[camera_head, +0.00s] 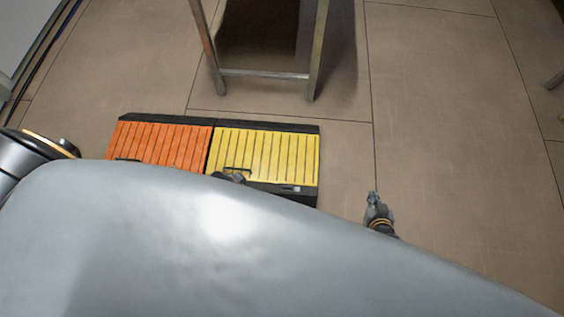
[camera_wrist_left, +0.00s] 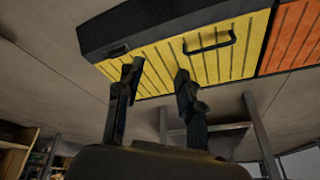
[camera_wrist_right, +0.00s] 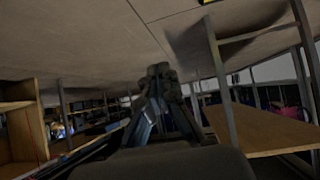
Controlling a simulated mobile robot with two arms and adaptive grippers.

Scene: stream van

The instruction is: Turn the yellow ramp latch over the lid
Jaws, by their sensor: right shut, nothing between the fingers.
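The yellow ramp lid (camera_head: 262,152) lies closed on a low black case on the floor. It has a black handle near its near edge, seen best in the left wrist view (camera_wrist_left: 209,45). A small latch (camera_head: 291,188) sits at the near right corner, on the case's black edge; a dark fitting there in the left wrist view (camera_wrist_left: 117,49) appears to be the same latch. My left gripper (camera_wrist_left: 157,78) is open and empty over the yellow lid, close to the latch side; contact is unclear. My right gripper (camera_head: 372,197) is shut and empty, right of the case.
An orange lid (camera_head: 160,142) adjoins the yellow one on the left. A metal-legged table (camera_head: 264,74) stands behind the case. The floor (camera_head: 450,130) to the right is clear. My own grey body hides the near part of the head view.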

